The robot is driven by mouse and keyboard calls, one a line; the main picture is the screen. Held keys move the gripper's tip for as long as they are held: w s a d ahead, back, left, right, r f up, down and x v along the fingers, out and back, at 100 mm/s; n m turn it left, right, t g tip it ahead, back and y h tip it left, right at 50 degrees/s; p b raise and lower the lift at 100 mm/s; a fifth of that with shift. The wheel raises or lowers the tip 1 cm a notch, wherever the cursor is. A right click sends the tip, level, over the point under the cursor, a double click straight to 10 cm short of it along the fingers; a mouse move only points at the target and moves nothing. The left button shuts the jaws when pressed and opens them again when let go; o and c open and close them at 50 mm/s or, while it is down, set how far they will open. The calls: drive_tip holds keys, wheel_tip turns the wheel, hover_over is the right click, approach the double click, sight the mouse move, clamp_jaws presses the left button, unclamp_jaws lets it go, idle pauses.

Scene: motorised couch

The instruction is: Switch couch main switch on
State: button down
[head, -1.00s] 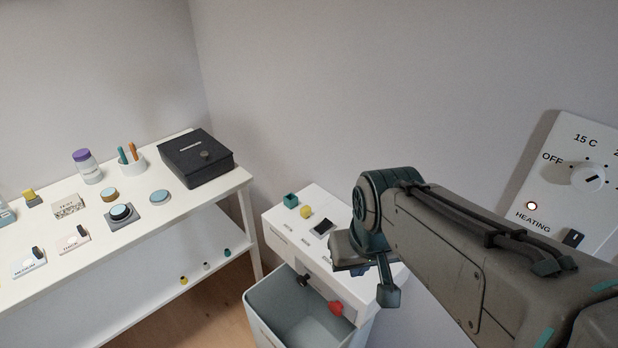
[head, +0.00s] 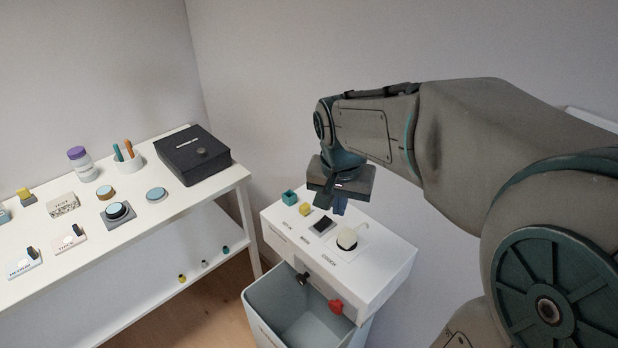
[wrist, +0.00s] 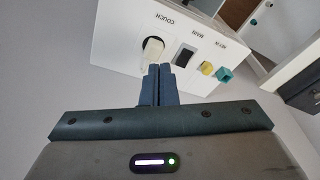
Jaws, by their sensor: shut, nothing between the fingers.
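The couch main switch is a dark rocker (head: 322,225) on top of a white cabinet (head: 385,262), beside a label that reads MAIN. It also shows in the wrist view (wrist: 186,57). To its right in the head view is a round cream couch knob (head: 347,239), labelled COUCH; it shows in the wrist view (wrist: 152,49) too. My gripper (head: 330,207) points down over the cabinet, just above and behind the switch in the head view. In the wrist view its dark blue fingers (wrist: 158,84) are together and empty. Contact with the switch is not visible.
A yellow knob (head: 305,209) and a teal cube (head: 290,197) sit on the same cabinet top. Its front has a black knob (head: 302,279) and a red one (head: 336,307) above an open grey bin (head: 262,300). A white table (head: 110,250) with several items stands left.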

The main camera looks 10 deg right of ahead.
sight(326, 219)
drive_tip(key=w+a+f+m+h, duration=0.1)
drive_tip(key=w+f+m, duration=0.2)
drive_tip(key=w, duration=0.9)
drive_tip(key=m, duration=0.2)
drive_tip(key=shift+w+a+m+g, duration=0.25)
drive_tip(key=shift+a+m+g, duration=0.05)
drive_tip(key=shift+m+g, duration=0.1)
drive_tip(key=shift+f, duration=0.1)
drive_tip(key=f, duration=0.4)
drive_tip(key=w+d+f, duration=0.1)
drive_tip(key=f, duration=0.4)
drive_tip(key=d+f+p, duration=0.1)
drive_tip(key=f, duration=0.3)
drive_tip(key=shift+w+d+f, duration=0.15)
drive_tip(key=shift+w+f, duration=0.1)
drive_tip(key=shift+f, duration=0.1)
drive_tip(key=shift+d, duration=0.1)
